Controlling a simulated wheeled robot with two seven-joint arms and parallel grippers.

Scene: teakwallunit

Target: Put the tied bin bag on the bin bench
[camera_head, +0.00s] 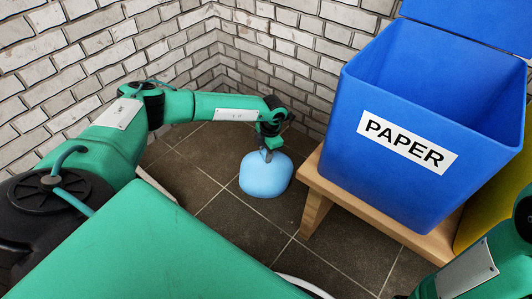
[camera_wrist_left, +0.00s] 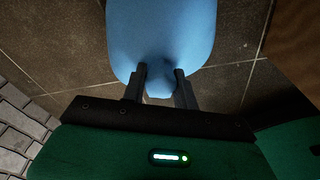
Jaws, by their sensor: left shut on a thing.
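The tied bin bag (camera_head: 265,176) is a light blue rounded bundle in the head view, left of the bin bench. My left gripper (camera_head: 268,152) is shut on its top, and the bag hangs below it. In the left wrist view the bag (camera_wrist_left: 162,35) fills the top middle, with its narrow neck between the two fingers of the gripper (camera_wrist_left: 160,80). The bin bench (camera_head: 345,200) is pale wood and carries a blue bin. I cannot tell how far the bag is from the floor. My right gripper is not in view; only part of my right arm shows at lower right.
The blue bin (camera_head: 400,150) labelled PAPER stands on the bench with its lid open. A yellow bin (camera_head: 490,217) stands beside it, partly cut off. White brick walls (camera_head: 100,60) meet behind the bag. The dark tiled floor (camera_head: 235,228) is clear around the bag.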

